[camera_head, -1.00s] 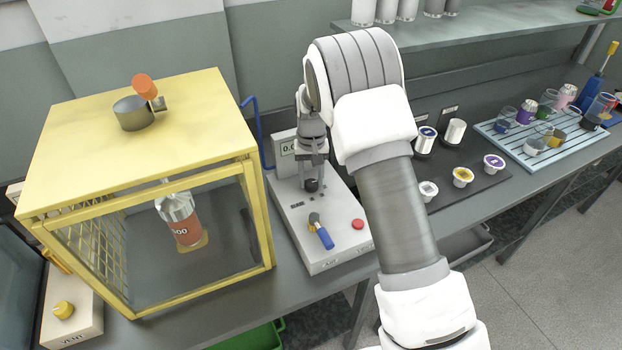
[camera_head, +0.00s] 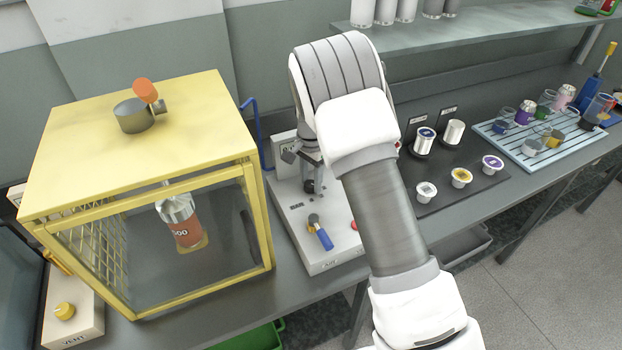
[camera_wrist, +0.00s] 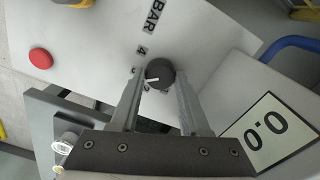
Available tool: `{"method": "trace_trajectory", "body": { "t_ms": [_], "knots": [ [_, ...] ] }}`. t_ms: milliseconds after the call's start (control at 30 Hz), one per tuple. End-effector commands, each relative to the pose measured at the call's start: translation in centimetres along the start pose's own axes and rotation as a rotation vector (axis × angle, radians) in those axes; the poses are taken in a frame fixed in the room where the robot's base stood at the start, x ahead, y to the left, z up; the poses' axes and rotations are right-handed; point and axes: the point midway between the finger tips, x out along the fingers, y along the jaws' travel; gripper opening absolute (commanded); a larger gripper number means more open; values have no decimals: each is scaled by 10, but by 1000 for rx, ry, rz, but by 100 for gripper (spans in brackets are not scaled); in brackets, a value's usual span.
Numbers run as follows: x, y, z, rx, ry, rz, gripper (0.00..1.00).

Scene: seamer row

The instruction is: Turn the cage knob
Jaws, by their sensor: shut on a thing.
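A round black knob (camera_wrist: 160,73) with a white pointer line sits on the pale panel of a small console, near the letters BAR and the digit 4. My gripper (camera_wrist: 160,77) has one finger on each side of the knob and is shut on it. In the head view the knob (camera_head: 309,187) is small and dark, below my gripper (camera_head: 311,176).
The console also has a blue-handled toggle (camera_head: 320,232), a red button (camera_wrist: 41,58) and a display reading 0.0 (camera_wrist: 266,130). A blue tray (camera_head: 560,135) with cups is at right.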

Motion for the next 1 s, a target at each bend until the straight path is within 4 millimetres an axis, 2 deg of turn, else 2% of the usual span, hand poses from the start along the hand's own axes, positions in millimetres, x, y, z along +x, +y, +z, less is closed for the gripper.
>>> {"method": "trace_trajectory", "body": {
  "t_ms": [300,767,800,933,1000],
  "knots": [
    [-1,0,0,92,2,-2,0],
    [-1,-1,0,102,2,-2,0],
    [-1,-1,0,102,2,-2,51],
    [-1,0,0,102,1,-2,75],
    [0,0,0,102,1,-1,76]
  ]
}}
